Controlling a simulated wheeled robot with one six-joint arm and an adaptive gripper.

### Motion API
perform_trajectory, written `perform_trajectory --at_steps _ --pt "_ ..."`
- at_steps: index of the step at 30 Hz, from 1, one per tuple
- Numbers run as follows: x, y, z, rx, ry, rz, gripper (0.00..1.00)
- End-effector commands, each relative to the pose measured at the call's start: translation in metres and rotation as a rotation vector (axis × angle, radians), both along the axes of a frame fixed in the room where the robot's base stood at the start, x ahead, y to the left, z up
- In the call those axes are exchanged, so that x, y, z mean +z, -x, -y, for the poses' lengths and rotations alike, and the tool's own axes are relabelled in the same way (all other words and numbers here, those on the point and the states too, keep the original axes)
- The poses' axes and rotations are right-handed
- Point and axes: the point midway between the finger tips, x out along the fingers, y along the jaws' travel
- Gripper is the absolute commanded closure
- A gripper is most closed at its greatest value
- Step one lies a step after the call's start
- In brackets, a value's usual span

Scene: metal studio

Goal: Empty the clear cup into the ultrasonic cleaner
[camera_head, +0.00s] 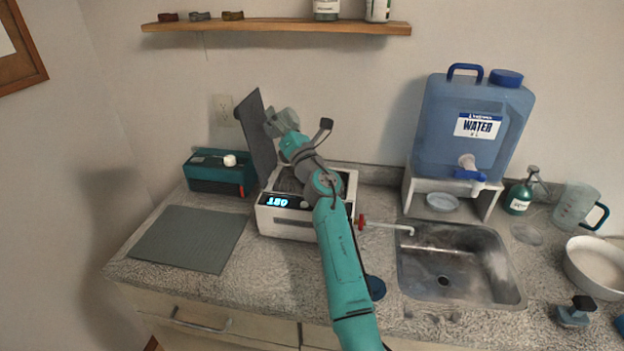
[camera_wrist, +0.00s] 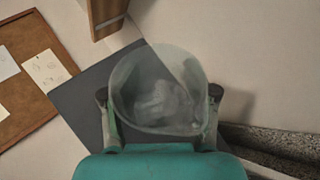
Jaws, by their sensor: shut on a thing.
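The ultrasonic cleaner (camera_head: 284,222) is a white box on the counter with a lit blue display and an open top. Its dark grey lid (camera_head: 256,135) stands up at the left. My arm reaches over the cleaner. My gripper (camera_wrist: 159,96) is shut on the clear cup (camera_wrist: 158,78), with a finger on each side of it. In the head view the cup (camera_head: 277,122) is above the cleaner, close to the lid, and looks tilted. My arm hides part of the open basin. I cannot tell clearly what is in the cup.
A teal box (camera_head: 219,177) and a grey mat (camera_head: 188,239) are left of the cleaner. A red-handled tap (camera_head: 386,227), the sink (camera_head: 456,282) and a blue water jug (camera_head: 470,130) are to the right. A wooden shelf (camera_head: 275,27) hangs above.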

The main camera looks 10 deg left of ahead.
Motion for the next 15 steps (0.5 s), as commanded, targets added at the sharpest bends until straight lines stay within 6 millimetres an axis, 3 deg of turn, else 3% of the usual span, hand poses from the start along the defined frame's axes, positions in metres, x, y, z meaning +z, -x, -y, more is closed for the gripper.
perform_trajectory --at_steps 15 --pt "0.016 0.002 0.005 0.000 -0.145 0.029 0.80"
